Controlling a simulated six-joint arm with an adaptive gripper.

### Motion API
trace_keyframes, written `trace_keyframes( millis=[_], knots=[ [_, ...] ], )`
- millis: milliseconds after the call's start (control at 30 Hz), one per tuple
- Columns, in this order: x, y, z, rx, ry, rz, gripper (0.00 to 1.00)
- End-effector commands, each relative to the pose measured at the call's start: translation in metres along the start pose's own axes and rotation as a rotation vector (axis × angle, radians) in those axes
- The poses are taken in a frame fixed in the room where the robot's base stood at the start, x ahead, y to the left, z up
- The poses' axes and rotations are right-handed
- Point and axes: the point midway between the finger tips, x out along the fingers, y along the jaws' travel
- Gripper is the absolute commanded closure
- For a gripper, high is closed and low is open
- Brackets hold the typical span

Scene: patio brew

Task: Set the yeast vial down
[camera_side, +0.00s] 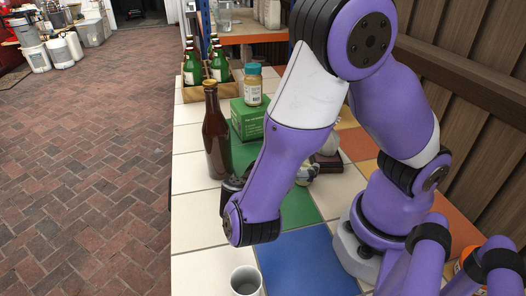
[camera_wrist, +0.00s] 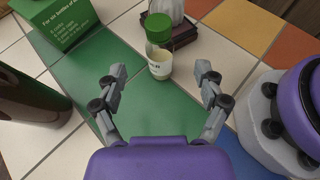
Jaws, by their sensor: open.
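The yeast vial (camera_wrist: 159,62), a small clear container with a green cap and pale contents, stands upright on the tiled top in the wrist view, on or beside the green tiles. My gripper (camera_wrist: 160,84) is open, with its two grey fingers spread wide to the left and right of the vial. The vial stands just beyond the fingertips, in line with the gap, and neither finger seems to touch it. In the side view my own arm hides the vial and most of the gripper.
A brown bottle (camera_side: 215,135) and a green box (camera_side: 246,119) with a jar (camera_side: 253,85) on it stand left of my arm. A dark block (camera_wrist: 183,30) lies right behind the vial. A white cup (camera_side: 245,283) stands at the front. The blue tile (camera_side: 305,262) is clear.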

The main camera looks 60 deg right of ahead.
Motion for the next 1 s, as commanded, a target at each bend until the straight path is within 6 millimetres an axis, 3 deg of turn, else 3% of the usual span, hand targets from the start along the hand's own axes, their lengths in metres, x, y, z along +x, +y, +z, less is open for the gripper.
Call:
trace_keyframes(
  millis=[100,333,600,867,967,1000],
  knots=[
    [0.020,-0.001,0.000,0.001,0.000,-0.006,0.19],
    [0.042,0.000,-0.004,0.002,0.003,-0.006,0.19],
    [0.081,0.000,-0.011,0.003,0.004,-0.008,0.19],
    [0.084,0.001,-0.011,0.005,0.006,-0.003,0.19],
    [0.084,0.001,-0.011,0.004,0.006,-0.003,0.64],
    [0.084,0.001,-0.011,0.005,0.006,-0.003,0.84]
  ],
)
